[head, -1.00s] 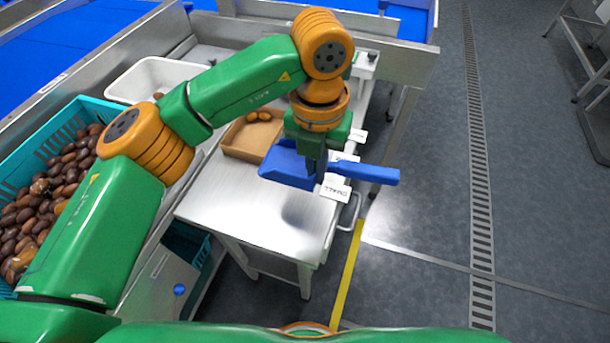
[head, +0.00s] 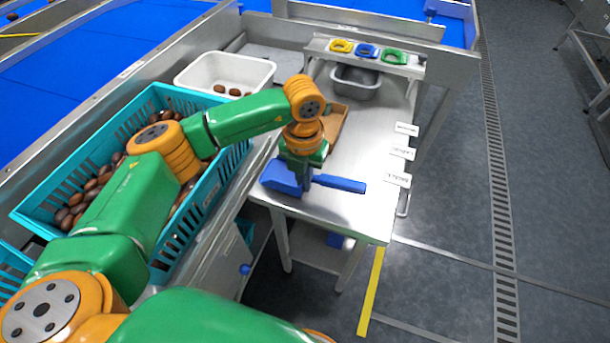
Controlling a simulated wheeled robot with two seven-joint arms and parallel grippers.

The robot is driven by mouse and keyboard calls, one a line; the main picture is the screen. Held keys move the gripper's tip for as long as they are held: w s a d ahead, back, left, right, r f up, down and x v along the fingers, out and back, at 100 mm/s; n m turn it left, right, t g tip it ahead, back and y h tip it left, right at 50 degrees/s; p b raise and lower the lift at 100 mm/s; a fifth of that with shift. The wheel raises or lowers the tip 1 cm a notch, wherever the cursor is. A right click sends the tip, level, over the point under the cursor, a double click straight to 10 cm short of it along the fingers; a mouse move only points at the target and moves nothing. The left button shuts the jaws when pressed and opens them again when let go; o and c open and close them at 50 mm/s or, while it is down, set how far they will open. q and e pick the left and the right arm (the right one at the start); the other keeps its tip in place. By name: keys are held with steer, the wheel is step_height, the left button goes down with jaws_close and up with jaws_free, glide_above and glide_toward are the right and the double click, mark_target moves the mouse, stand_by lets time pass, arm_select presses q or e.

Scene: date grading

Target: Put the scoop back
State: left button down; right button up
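The blue scoop (head: 281,178) is over the front left part of the steel table (head: 345,210), its pan to the left and its handle to the right. My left gripper (head: 303,187) points down and is shut on the scoop where handle and pan meet. The fingertips are partly hidden. I cannot tell whether the scoop touches the tabletop. My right gripper is not in view.
A cardboard tray (head: 337,122) lies behind my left wrist. A grey bin (head: 355,82) stands at the table's back, below yellow, blue and green rings (head: 367,51). Labels (head: 402,154) line the right edge. A teal crate (head: 198,222) of dates and a white tub (head: 258,77) are left.

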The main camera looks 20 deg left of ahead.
arm_select(q)
step_height(320, 180, down, 2)
steer(key=shift+b, duration=0.35)
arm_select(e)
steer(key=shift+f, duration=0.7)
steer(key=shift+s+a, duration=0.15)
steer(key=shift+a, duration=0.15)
arm_select(q)
steer(key=shift+f+b, duration=0.45)
steer(key=shift+f, duration=0.05)
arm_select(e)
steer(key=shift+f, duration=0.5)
arm_select(q)
steer(key=c, duration=1)
jaws_free()
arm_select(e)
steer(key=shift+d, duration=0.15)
